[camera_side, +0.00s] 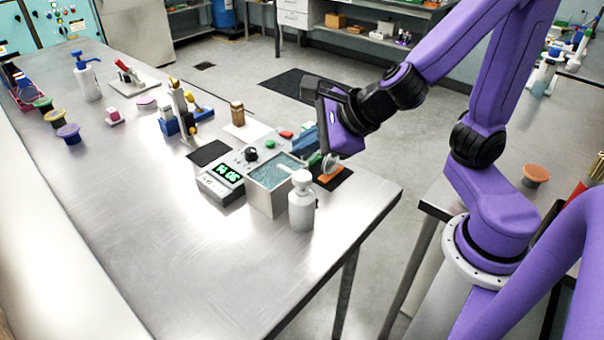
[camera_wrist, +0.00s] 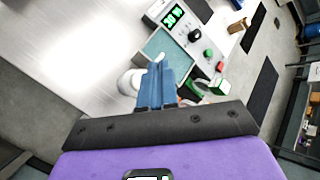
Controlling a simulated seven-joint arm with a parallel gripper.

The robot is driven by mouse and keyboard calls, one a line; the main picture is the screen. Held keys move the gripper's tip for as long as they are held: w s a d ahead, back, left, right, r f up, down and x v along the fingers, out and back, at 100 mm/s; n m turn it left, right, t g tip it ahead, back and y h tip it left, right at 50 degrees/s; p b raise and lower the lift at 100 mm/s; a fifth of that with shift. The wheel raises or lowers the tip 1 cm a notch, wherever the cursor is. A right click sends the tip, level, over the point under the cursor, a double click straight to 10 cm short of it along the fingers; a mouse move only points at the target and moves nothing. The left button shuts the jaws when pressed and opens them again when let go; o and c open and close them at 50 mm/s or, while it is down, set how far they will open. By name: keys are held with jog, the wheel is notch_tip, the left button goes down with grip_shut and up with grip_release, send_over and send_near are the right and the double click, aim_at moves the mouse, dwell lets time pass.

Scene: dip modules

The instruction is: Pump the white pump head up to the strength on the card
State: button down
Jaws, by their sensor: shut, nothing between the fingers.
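The white pump bottle (camera_side: 301,212) stands upright at the near right corner of the water bath, with its white pump head (camera_side: 301,180) on top and the spout toward the bath. In the wrist view the white bottle (camera_wrist: 128,82) is left of my fingers and partly hidden by them. My gripper (camera_side: 294,150) is shut and empty, its blue fingers above the far right side of the bath, apart from the pump head. Its fingertips (camera_wrist: 160,62) also show in the wrist view. No strength on a card is readable.
The water bath (camera_side: 258,196) joins a control box (camera_side: 220,182) with a lit green display. An orange block (camera_side: 333,181) sits on a black mat. A blue-topped pump bottle (camera_side: 88,82) stands far left. The front-left table is clear.

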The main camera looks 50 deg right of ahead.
aim_at(297, 174)
jog(key=shift+f, duration=1.6)
jog(key=shift+f, duration=0.1)
dwell(0.8)
jog(key=shift+f, duration=0.35)
jog(key=shift+f, duration=0.9)
dwell(1.1)
jog(key=shift+r, duration=1.35)
jog(key=shift+r, duration=2.5)
